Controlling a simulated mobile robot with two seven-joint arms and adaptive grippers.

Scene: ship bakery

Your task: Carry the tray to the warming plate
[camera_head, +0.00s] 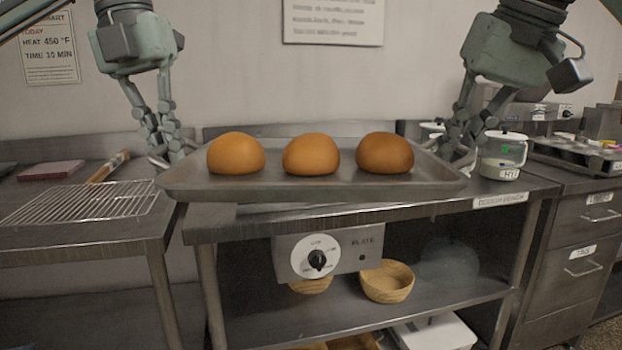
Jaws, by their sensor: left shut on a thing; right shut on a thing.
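A grey metal tray (311,188) with a raised rim holds three round brown buns in a row: left (236,153), middle (311,154) and right (384,153). The tray looks roughly level, in front of the bench's top. My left gripper (172,155) is shut on the tray's left end. My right gripper (458,155) is shut on its right end. A control box with a white dial and black knob (317,260) shows below the bench's front edge. The tray hides much of the bench top.
A wire rack (82,203) lies on the left table. A lidded glass jar (502,155) stands on the bench (420,218) near the tray's right end. A wooden bowl (386,281) sits on the lower shelf. A drawer cabinet (585,245) stands at right.

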